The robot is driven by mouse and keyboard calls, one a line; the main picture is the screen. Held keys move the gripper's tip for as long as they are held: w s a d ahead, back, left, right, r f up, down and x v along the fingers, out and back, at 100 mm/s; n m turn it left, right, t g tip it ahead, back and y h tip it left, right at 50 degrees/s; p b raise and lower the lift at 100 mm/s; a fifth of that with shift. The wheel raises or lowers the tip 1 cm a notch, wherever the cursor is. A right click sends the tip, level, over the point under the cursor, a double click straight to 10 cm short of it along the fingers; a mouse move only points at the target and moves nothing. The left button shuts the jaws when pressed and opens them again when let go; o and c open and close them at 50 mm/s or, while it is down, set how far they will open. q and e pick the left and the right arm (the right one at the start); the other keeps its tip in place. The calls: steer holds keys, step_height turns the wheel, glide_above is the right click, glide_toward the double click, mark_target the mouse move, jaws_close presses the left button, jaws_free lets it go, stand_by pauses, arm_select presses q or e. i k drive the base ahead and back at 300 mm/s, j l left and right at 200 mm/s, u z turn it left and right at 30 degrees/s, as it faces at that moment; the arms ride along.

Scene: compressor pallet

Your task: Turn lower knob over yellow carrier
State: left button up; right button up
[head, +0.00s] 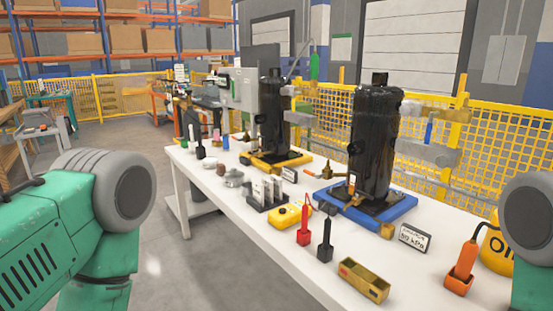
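The yellow carrier (262,166) lies on the far half of the white table, with a tall black compressor (273,115) upright on it. Small fittings stick out at the right side of this compressor, an upper one (290,90) and a lower one (303,119). They are too small to tell which part is the lower knob or how it is turned. My green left arm comes in at the left and a grey round part of my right arm shows at the right edge. Neither gripper is in view.
A second black compressor (374,140) stands nearer on a blue carrier (405,210). The white table (262,232) also holds a yellow meter (287,216), red and black holders, a brass tray (363,281) and an orange holder (460,279). A yellow mesh fence (500,160) runs behind.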

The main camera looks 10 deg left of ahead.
mark_target(302, 122)
steer(key=z, duration=0.45)
steer(key=i+j+z, duration=0.3)
steer(key=j, duration=0.2)
steer(key=j+z, duration=0.3)
steer(key=j, duration=0.2)
steer(key=i+j+z, duration=0.1)
steer(key=j+z, duration=0.2)
steer(key=j, duration=0.25)
